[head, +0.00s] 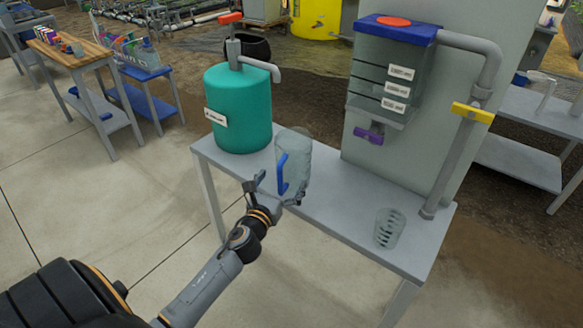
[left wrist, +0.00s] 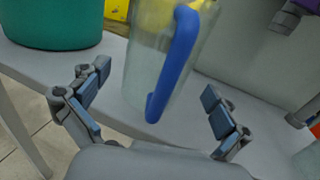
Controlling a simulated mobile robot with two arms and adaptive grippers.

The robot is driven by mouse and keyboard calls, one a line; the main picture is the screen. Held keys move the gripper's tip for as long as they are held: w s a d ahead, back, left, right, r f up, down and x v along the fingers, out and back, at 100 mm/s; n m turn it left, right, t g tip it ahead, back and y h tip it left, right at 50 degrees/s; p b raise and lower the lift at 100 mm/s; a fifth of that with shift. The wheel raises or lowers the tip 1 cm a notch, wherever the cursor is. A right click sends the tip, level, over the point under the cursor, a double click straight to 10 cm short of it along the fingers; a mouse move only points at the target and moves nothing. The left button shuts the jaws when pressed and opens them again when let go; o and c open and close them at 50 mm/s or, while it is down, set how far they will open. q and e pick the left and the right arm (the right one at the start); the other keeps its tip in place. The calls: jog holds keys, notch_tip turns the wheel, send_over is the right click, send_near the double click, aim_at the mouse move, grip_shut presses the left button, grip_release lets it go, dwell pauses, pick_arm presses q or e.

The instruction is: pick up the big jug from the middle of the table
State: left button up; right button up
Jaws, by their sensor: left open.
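The big jug (head: 296,160) is clear with a blue handle and stands upright on the grey table (head: 330,218), near its middle. In the left wrist view the jug (left wrist: 147,60) is straight ahead, its blue handle (left wrist: 174,65) facing me. My left gripper (head: 268,190) is open at the jug's near side. The left gripper partly covers the jug's lower part in the head view. My right gripper is not in view.
A teal tank (head: 238,110) with a grey spout stands left of the jug. A smaller clear cup (head: 389,228) stands at the table's right. A clear dispenser (head: 390,75) with a blue lid and a grey pipe (head: 455,150) with a yellow valve handle are behind.

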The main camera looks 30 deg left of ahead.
aim_at(286, 175)
pick_arm(q)
jog(key=w, duration=0.3)
jog(key=w+a+b, duration=0.1)
jog(key=w, duration=0.1)
jog(key=shift+f, duration=0.2)
jog(key=c, duration=1)
jog(key=shift+r, duration=0.15)
